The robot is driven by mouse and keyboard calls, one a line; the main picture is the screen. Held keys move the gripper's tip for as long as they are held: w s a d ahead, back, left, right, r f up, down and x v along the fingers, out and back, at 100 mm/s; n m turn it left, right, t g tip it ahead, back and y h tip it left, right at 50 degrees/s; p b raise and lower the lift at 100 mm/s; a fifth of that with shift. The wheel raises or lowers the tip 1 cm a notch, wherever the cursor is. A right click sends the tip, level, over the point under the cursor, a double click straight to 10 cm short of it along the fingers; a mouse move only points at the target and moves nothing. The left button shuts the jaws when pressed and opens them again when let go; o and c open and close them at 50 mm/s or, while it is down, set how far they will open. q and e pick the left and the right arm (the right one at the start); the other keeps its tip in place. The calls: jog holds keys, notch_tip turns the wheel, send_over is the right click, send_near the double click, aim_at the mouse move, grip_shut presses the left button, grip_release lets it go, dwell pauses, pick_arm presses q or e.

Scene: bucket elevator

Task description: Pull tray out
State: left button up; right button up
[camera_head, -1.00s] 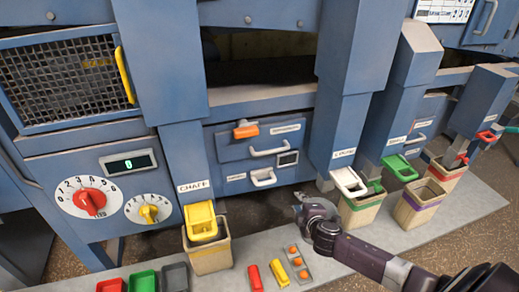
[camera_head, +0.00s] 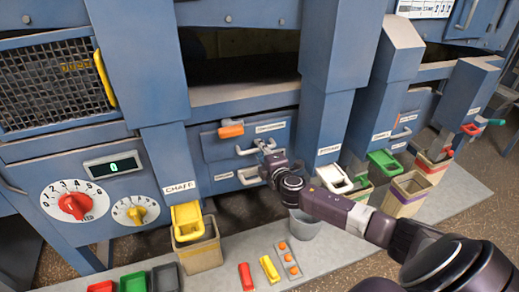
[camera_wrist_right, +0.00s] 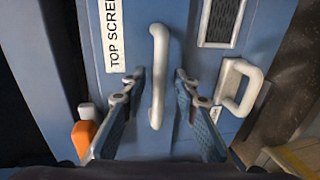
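The blue upper tray front (camera_head: 222,150) sits in the blue machine, with a white handle (camera_head: 244,150). In the right wrist view this handle (camera_wrist_right: 158,60) is upright beside a label (camera_wrist_right: 113,38) reading "TOP SCREE…". My right gripper (camera_head: 264,149) is at the handle. Its two fingers (camera_wrist_right: 158,82) are apart, one on each side of the handle, with gaps visible on both sides. The tray looks closed in the machine. My left gripper is not in view.
A lower handle (camera_head: 248,178) lies below; it is beside the right finger in the wrist view (camera_wrist_right: 238,88). An orange latch (camera_head: 231,130) is above the tray. A grey bucket (camera_head: 304,226), a bin under a yellow chute (camera_head: 187,218) and other bins stand on the grey slab.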

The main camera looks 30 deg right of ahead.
jog(key=shift+w+d+f, duration=0.1)
jog(key=shift+w, duration=0.2)
jog(key=shift+c, duration=0.2)
grip_shut()
